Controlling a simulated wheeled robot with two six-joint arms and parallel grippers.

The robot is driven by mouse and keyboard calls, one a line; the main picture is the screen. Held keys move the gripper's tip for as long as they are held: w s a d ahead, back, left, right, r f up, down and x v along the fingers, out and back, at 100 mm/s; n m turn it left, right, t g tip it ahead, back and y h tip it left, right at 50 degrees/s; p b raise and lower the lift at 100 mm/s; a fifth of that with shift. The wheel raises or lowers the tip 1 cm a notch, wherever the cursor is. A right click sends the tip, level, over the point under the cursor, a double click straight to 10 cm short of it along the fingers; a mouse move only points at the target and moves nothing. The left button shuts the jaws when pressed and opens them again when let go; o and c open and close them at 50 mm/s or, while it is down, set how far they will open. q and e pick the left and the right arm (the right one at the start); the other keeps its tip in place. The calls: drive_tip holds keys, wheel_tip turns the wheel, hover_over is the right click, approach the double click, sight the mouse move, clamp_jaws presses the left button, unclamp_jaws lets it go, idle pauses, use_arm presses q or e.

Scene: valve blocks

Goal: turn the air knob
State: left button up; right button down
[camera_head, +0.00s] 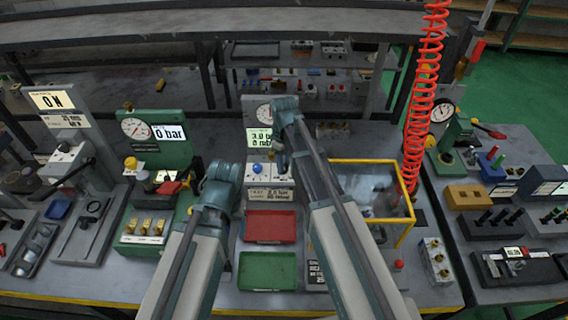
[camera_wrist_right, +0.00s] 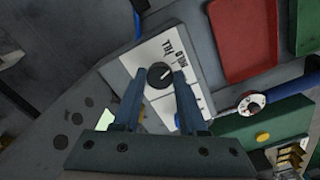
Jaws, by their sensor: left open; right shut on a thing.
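The air knob (camera_wrist_right: 160,75) is a small round black knob with a pale pointer mark. It sits on a white printed plate (camera_wrist_right: 150,52). In the right wrist view my right gripper (camera_wrist_right: 161,78) has its two blue-grey fingers on either side of it, closed on it. In the head view my right gripper (camera_head: 283,163) reaches down onto the middle panel, and the knob is hidden there. My left gripper (camera_head: 197,205) is low beside the green station, open, its fingers mostly hidden by its own arm.
A blue knob (camera_head: 257,169) stands beside my right gripper. A red tray (camera_head: 270,227) and a green tray (camera_head: 267,271) lie in front. A yellow-framed clear box (camera_head: 371,164) stands to the right. The green gauge station (camera_head: 150,135) is at the left.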

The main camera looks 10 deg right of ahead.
drive_tip(key=shift+m, duration=1.9)
drive_tip(key=shift+c, duration=2.3)
unclamp_jaws()
wheel_tip(320, 180, up, 14)
drive_tip(key=p, duration=1.3)
drive_tip(key=shift+p, duration=0.4)
drive_tip(key=shift+f, duration=0.15)
